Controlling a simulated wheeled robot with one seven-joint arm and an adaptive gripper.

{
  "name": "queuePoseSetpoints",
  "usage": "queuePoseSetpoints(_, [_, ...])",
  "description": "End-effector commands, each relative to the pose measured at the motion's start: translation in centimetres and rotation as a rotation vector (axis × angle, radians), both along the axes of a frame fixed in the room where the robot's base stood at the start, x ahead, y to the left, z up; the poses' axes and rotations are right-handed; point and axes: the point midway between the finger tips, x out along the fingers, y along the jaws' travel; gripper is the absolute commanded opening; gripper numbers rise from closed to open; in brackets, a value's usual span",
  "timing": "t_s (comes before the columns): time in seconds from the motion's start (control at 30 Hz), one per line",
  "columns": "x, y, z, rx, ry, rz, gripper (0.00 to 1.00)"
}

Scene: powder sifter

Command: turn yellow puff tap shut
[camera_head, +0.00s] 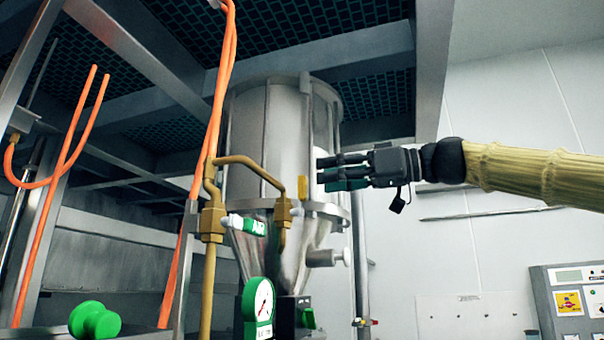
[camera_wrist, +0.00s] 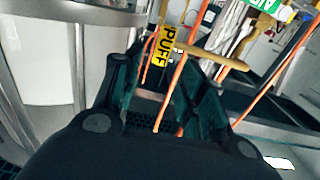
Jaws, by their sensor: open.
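The yellow puff tap is a small yellow handle (camera_head: 303,188) on the front of the steel vessel, beside brass pipework. In the wrist view my gripper (camera_wrist: 155,72) is open, and the tag shows between and beyond the two fingers. I cannot tell whether they touch it. Nothing is held.
The steel vessel (camera_head: 255,140) stands close behind my fingers. A control panel (camera_head: 570,295) is at right.

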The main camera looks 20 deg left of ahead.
Motion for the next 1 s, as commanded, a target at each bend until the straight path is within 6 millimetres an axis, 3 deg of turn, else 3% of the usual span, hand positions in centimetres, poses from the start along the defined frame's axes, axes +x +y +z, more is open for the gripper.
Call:
queuePoseSetpoints(0.2, [0.2, 3.6, 0.2, -0.002, 0.001, 0.001, 0.41])
queuePoseSetpoints(0.4, [0.3, 5.7, 0.1, -0.001, 0.002, 0.0, 0.41])
queuePoseSetpoints(0.83, [0.3, 6.5, -0.1, 0.0, 0.001, -0.001, 0.41])
queuePoseSetpoints(0.87, [0.3, 6.5, -0.1, 0.0, 0.001, -0.001, 0.39])
queuePoseSetpoints(1.0, [0.3, 6.5, -0.1, 0.0, 0.001, -0.001, 0.14])
